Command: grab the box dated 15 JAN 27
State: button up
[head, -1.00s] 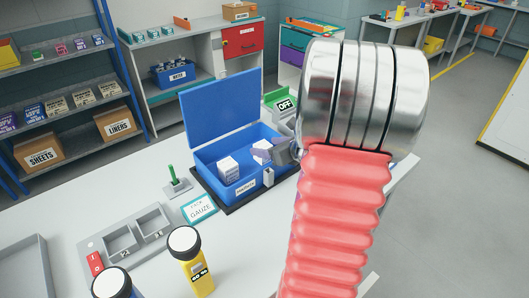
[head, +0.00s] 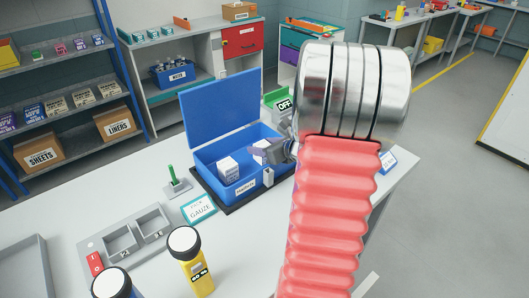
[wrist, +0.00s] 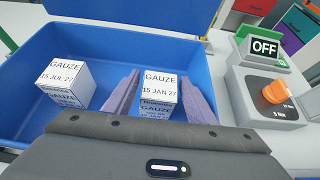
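The white box dated 15 JAN 27 (wrist: 159,88), marked GAUZE, stands inside the open blue case (wrist: 28,92). My gripper (wrist: 158,80) has one purple finger on each side of this box, with narrow gaps seeming to remain, so it looks open around it. A second GAUZE box dated 15 JUL 27 (wrist: 64,82) stands to the left, apart from the fingers. In the head view, my gripper (head: 264,151) reaches into the case (head: 212,157) from the right and partly hides the dated box (head: 260,147). The other box (head: 228,168) stands clear.
The case's raised lid (head: 230,107) stands behind. A device with an OFF sign (wrist: 265,47) and orange knob is close on the right. A PACK GAUZE card (head: 199,209), a grey tray (head: 128,237) and a yellow bottle (head: 190,262) are on the table in front.

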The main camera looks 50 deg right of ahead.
aim_at(263, 145)
jog(key=c, duration=0.9)
jog(key=shift+o, duration=0.2)
jog(key=shift+r, duration=0.1)
notch_tip(263, 145, up, 10)
jog(key=shift+f, duration=0.1)
dwell(0.4)
